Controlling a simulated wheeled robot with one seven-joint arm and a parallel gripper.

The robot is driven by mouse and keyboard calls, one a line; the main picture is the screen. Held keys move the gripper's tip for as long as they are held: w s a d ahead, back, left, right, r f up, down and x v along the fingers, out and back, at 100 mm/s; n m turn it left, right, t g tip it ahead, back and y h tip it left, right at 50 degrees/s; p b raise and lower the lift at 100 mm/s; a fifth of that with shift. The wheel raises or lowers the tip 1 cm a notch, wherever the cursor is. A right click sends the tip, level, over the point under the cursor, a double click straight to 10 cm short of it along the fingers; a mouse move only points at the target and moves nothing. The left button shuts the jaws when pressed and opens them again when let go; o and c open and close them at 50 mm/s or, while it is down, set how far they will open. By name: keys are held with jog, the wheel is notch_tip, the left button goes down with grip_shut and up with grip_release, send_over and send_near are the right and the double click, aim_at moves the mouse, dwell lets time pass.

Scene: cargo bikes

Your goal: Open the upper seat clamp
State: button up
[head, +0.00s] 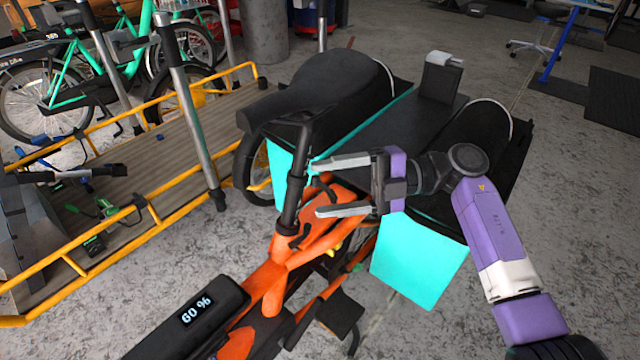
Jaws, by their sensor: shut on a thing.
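An orange cargo bike (300,250) stands in the middle of the head view, with a black saddle (305,85) on a dark, slanted seat post (298,150). The upper seat clamp (303,180) is on the post, just above the orange frame, and is small and partly hidden. My gripper (317,191) reaches in from the right, its two grey fingers pointing left at the post. One fingertip is above the other, with a gap between them. They are shut on the upper seat clamp, though the contact itself is hard to see. The lever's position cannot be made out.
A wooden cargo bed with a yellow rail (190,172) stands at left.

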jog(key=d, duration=0.3)
jog(key=shift+f, duration=0.1)
jog(key=shift+c, duration=0.2)
dwell(0.4)
